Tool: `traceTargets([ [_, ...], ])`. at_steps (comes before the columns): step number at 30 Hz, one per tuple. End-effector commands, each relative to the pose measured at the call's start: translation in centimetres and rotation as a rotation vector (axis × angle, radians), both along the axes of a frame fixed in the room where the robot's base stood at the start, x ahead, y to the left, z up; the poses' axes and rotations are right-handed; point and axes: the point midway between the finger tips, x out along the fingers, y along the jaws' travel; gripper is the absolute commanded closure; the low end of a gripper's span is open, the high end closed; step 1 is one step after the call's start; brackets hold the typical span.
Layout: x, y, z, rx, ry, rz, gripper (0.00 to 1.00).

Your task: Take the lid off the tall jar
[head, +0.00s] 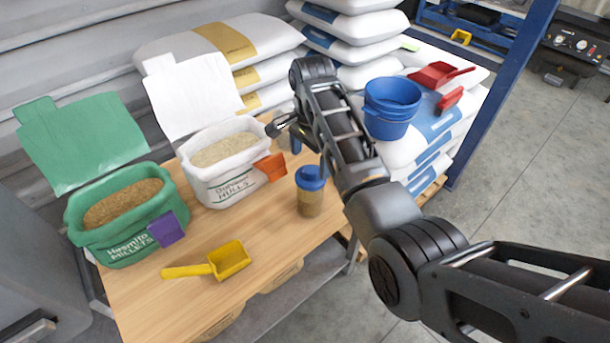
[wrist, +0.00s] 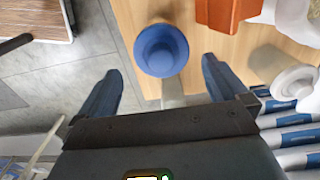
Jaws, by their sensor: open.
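The tall jar (head: 309,202) stands upright on the wooden table, near its right end. It is clear with brownish contents, and its blue lid (head: 310,178) is on top. In the wrist view the round blue lid (wrist: 161,50) shows from above, with the jar body mostly hidden beneath it. My gripper (wrist: 160,66) is open and empty. Its two blue fingers are spread, one to each side of the lid and slightly short of it in the picture, with gaps on both sides. In the head view my arm partly hides the gripper above and behind the jar.
A white hulls sack (head: 215,190) with an orange scoop (head: 270,166) stands left of the jar. Stacked bags and a blue bucket (head: 392,100) lie right. Table in front of the jar is clear.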

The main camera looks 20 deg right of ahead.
Motion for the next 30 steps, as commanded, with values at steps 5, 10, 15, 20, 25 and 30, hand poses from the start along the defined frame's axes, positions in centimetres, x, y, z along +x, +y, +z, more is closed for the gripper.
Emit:
traceTargets([
  [5, 0.1, -0.2, -2.0, -0.001, 0.002, 0.0, 0.0],
  [10, 0.2, -0.3, -4.4, 0.0, 0.001, 0.001, 0.0],
  [15, 0.2, -0.2, -5.4, 0.0, -0.002, 0.001, 0.0],
  [20, 0.2, -0.2, -5.4, 0.0, -0.003, 0.002, 0.0],
  [25, 0.2, -0.2, -5.4, 0.0, -0.003, 0.002, 0.13],
  [30, 0.2, -0.2, -5.4, 0.0, -0.003, 0.002, 0.3],
])
